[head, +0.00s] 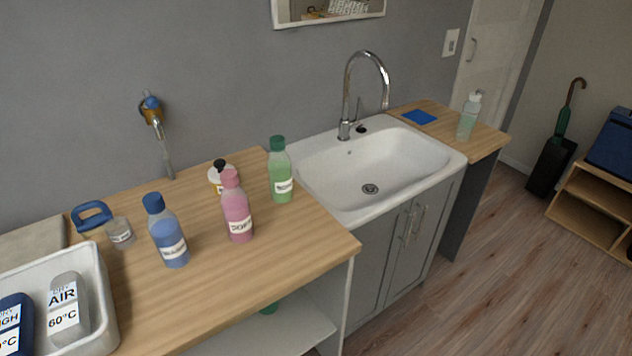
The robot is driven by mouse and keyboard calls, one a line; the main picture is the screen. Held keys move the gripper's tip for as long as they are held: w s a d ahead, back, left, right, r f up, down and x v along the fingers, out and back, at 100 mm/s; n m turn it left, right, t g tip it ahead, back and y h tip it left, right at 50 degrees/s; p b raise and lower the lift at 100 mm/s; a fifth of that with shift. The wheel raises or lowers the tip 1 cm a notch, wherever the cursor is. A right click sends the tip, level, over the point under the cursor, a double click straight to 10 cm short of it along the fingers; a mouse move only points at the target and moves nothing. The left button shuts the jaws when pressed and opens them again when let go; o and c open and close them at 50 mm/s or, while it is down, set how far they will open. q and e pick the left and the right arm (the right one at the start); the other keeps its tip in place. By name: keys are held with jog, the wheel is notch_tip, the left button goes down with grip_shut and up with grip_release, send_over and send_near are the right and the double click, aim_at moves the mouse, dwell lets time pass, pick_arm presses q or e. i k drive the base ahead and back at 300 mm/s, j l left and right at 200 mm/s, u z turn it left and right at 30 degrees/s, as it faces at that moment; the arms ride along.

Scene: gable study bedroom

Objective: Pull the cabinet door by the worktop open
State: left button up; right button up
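A grey cabinet with two doors stands under the white sink, beside the wooden worktop (290,240). The left cabinet door (378,262) and the right cabinet door (428,232) both look closed. Each has an upright metal bar handle near the middle seam: the left handle (407,227) and the right handle (419,219) are close together. The lower part of the left door is partly hidden behind the worktop's corner and side panel. Neither of my grippers shows in the head view.
Blue (168,232), pink (236,208) and green (280,170) bottles stand on the worktop. The wooden floor (480,285) before the doors is clear. A low shelf (590,205) stands at the right.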

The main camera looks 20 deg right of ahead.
aim_at(381, 238)
jog(key=l+z, duration=0.1)
jog(key=z, duration=0.75)
jog(key=i+l+z, duration=0.1)
jog(key=l+z, duration=0.15)
jog(key=l, duration=0.15)
jog(key=i+l+z, duration=0.25)
jog(key=l, duration=0.15)
jog(key=l+z, duration=0.25)
jog(key=l, duration=0.15)
jog(key=i, duration=0.05)
